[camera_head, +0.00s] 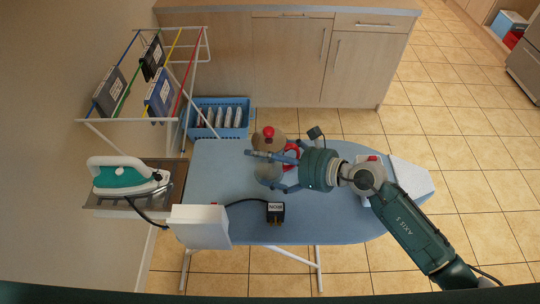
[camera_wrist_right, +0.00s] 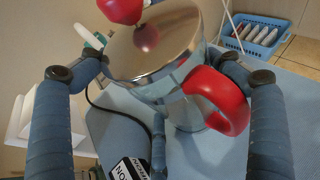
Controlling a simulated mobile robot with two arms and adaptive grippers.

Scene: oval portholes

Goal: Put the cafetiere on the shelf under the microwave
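The cafetiere (camera_head: 268,143) has a metal lid with a red knob, a clear body and a red handle, and stands on the blue ironing board (camera_head: 345,230). In the right wrist view the cafetiere (camera_wrist_right: 160,45) fills the middle, handle towards me. My right gripper (camera_head: 262,168) reaches in from the right with its fingers around the cafetiere. In the wrist view its fingers (camera_wrist_right: 160,62) are spread on both sides, with gaps visible beside the cafetiere, so it looks open. They partly hide the body. My left gripper, the microwave and the shelf are not in view.
A teal iron (camera_head: 125,176) sits at the board's left end. A drying rack (camera_head: 150,120), blue crate (camera_head: 218,128) and wooden cabinets (camera_head: 290,60) stand behind. Tiled floor is clear at right.

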